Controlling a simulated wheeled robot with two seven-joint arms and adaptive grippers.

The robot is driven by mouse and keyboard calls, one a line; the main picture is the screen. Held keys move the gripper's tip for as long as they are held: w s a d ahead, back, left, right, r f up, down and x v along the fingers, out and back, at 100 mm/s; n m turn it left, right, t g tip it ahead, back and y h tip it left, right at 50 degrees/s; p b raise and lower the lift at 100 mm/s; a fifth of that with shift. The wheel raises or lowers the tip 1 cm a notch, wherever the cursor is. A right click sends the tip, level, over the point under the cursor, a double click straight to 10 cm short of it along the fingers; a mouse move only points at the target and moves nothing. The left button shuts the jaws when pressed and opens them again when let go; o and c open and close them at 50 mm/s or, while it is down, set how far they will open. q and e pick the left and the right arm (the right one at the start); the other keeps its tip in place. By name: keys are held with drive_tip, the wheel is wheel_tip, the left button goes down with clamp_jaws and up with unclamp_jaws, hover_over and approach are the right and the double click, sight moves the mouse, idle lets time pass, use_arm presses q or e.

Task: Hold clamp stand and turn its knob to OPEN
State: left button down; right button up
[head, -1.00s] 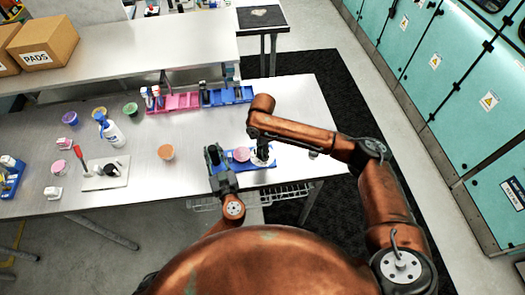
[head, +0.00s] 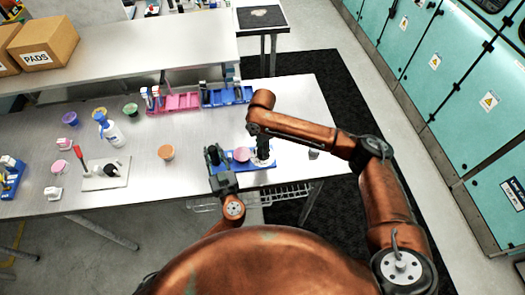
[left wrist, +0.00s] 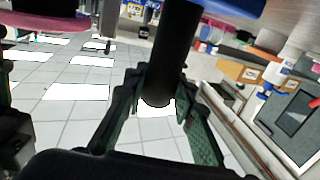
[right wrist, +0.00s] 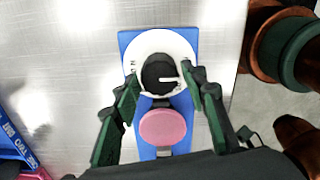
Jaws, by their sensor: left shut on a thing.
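The clamp stand has a blue base (right wrist: 195,42), a pink disc (right wrist: 163,127) and a white dial (right wrist: 135,85) with a black knob (right wrist: 157,72). The knob's white pointer line points right in the right wrist view; the dial lettering is too small to read fully. My left gripper (head: 217,165) is shut on the stand's black post (left wrist: 174,50), at the base's left end in the head view. My right gripper (right wrist: 162,78) is open above the dial, one finger on each side of the knob, with visible gaps. In the head view it hides the knob.
The stand is near the table's (head: 140,190) front edge. Pink and blue trays (head: 180,101) stand behind it. The table right of the stand is mostly clear, with a small grey object (head: 313,154).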

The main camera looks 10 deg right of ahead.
wheel_tip(320, 180, up, 10)
idle(0.3)
use_arm(q)
drive_tip(key=c, duration=1.5)
unclamp_jaws()
drive_tip(key=shift+r, duration=0.1)
drive_tip(key=shift+r+p, duration=1.45)
drive_tip(key=shift+r, duration=2.2)
use_arm(e)
wheel_tip(320, 180, up, 3)
drive_tip(key=shift+r, duration=0.1)
